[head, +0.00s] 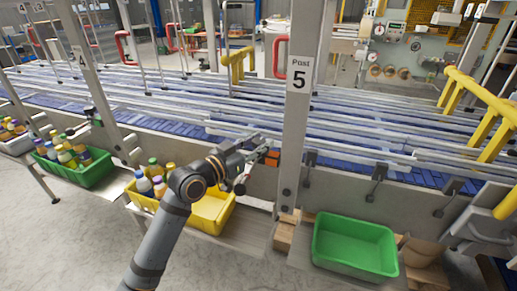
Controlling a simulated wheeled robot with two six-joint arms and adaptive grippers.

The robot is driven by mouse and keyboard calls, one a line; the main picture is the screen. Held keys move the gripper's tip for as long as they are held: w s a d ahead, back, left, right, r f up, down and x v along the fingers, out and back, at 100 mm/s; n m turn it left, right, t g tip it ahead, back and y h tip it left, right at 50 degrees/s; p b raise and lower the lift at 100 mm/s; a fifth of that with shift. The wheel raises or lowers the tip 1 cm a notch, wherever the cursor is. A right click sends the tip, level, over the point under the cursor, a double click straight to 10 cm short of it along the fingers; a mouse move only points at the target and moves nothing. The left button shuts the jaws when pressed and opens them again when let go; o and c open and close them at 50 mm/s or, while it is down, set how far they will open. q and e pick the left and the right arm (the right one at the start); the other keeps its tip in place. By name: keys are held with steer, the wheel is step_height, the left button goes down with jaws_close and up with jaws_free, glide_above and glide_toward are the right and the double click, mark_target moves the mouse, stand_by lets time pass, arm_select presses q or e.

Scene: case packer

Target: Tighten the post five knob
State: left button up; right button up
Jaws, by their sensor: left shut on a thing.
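Post five (297,130) is a grey upright with a white "Post 5" label, standing at the near side of the conveyor. My left arm reaches in from the bottom left, and my left gripper (258,152) is at the left side of this post, at rail height. It is shut on the post five knob, which is mostly hidden by the fingers. A small orange part (272,158) shows right at the fingertips, against the post. How far the knob is turned cannot be seen. My right gripper is not in view.
A yellow bin (213,213) with several bottles sits below my left arm. An empty green bin (354,246) is right of the post. Another green bin (88,174) holds bottles at left. Metal guide rails run along the blue conveyor (200,108). Yellow railings (480,100) stand at right.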

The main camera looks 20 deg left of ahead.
arm_select(q)
steer(key=m+g+h+b, duration=0.2)
steer(key=b, duration=0.2)
steer(key=m+g+h+b, duration=0.2)
steer(key=b, duration=0.1)
steer(key=f+m+g+h+b, duration=0.1)
steer(key=m+g+h+b, duration=0.1)
steer(key=b, duration=0.2)
steer(key=shift+h+b, duration=0.35)
steer(key=shift+h, duration=0.05)
steer(key=m+g, duration=0.1)
steer(key=g+h+b, duration=0.1)
steer(key=shift+w+r+m+g, duration=0.1)
steer(key=shift+r+m+g, duration=0.2)
steer(key=shift+m, duration=0.1)
steer(key=m+g+h, duration=0.1)
steer(key=g, duration=0.1)
steer(key=shift+m+g+b, duration=0.4)
steer(key=m+g+h, duration=0.1)
steer(key=m+g, duration=0.2)
steer(key=g, duration=0.1)
steer(key=shift+r+g, duration=0.1)
steer(key=shift+g, duration=0.2)
steer(key=shift+m+g+p, duration=0.3)
steer(key=shift+m+g, duration=0.5)
steer(key=shift+g, duration=0.5)
steer(key=shift+f+g, duration=0.2)
steer(key=shift+g, duration=0.1)
